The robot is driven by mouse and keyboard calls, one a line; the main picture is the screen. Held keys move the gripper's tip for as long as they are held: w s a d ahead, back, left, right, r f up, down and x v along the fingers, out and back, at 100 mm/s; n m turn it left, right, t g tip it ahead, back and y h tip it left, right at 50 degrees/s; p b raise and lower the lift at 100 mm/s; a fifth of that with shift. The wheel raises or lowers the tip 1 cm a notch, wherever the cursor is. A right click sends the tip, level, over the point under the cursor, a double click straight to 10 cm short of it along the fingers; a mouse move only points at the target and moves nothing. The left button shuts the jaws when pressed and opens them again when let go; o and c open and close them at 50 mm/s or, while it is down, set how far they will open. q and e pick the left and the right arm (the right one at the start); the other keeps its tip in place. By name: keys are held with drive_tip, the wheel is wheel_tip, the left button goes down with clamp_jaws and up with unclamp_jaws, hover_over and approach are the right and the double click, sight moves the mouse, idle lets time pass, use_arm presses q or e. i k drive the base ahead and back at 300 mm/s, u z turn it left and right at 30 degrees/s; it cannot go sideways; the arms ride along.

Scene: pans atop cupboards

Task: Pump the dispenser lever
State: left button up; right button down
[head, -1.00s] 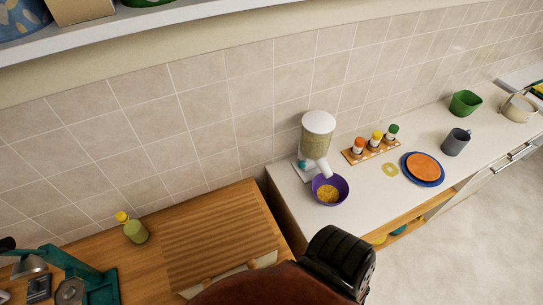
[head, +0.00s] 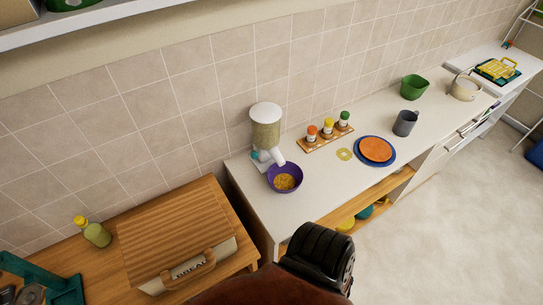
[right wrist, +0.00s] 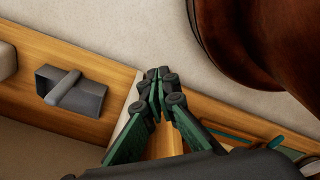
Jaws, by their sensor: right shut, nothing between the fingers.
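The dispenser (head: 266,132) stands upright on the white counter against the tiled wall, with a white lid, a clear body of grainy food and a white spout. A small teal part (head: 255,156) shows low on its left side; I cannot tell if it is the lever. A purple bowl (head: 284,190) with yellow food stands under the spout. My right gripper (right wrist: 158,73) shows in the right wrist view, its green and black fingers together and empty, apart from the dispenser. My left gripper is not in view.
Spice jars in a wooden rack (head: 327,136), a blue plate (head: 361,163), a grey mug (head: 405,123) and a green bowl (head: 415,87) stand right of the dispenser. A bread box (head: 180,268) is at its left. A grey object (right wrist: 72,92) lies left of my right gripper.

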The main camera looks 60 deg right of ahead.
sight(255, 155)
drive_tip(key=k, duration=0.85)
drive_tip(key=z, duration=0.65)
drive_tip(key=i, duration=0.5)
drive_tip(key=z, duration=0.05)
